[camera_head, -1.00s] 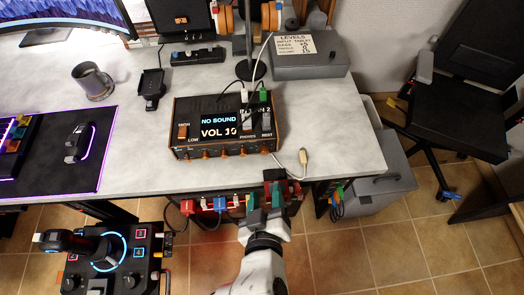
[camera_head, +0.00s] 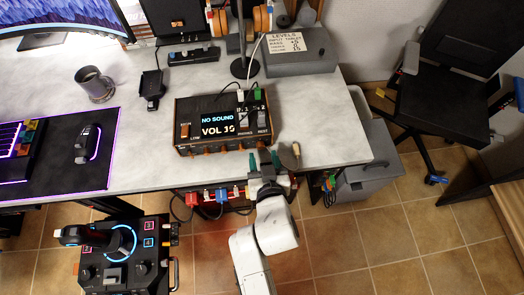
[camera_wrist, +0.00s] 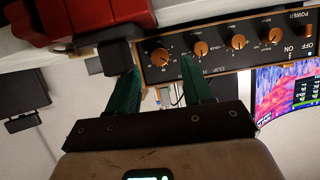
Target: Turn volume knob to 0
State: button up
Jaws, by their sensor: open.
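The black audio box (camera_head: 222,150) with wooden sides sits near the table's front edge. Its screen (camera_head: 218,124) reads "NO SOUND" and what looks like "VOL 10". In the wrist view its front panel shows a row of copper knobs, with the nearest knob (camera_wrist: 159,57) just beyond my fingertips and another knob (camera_wrist: 201,48) beside it. The labels are too small to tell which is volume. My gripper (camera_head: 262,164) is at the table edge by the box's front right corner. In the wrist view my gripper (camera_wrist: 160,72) has green fingers spread, with nothing between them.
A cable connector (camera_head: 290,156) lies right of my gripper at the table edge. Cables plug into the box's top. A red block (camera_wrist: 80,20) and a dark block (camera_wrist: 115,57) are close to the left finger.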

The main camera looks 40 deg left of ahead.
aim_at(261, 148)
jog(key=shift+x, duration=1.65)
jog(key=shift+c, duration=0.3)
grip_shut()
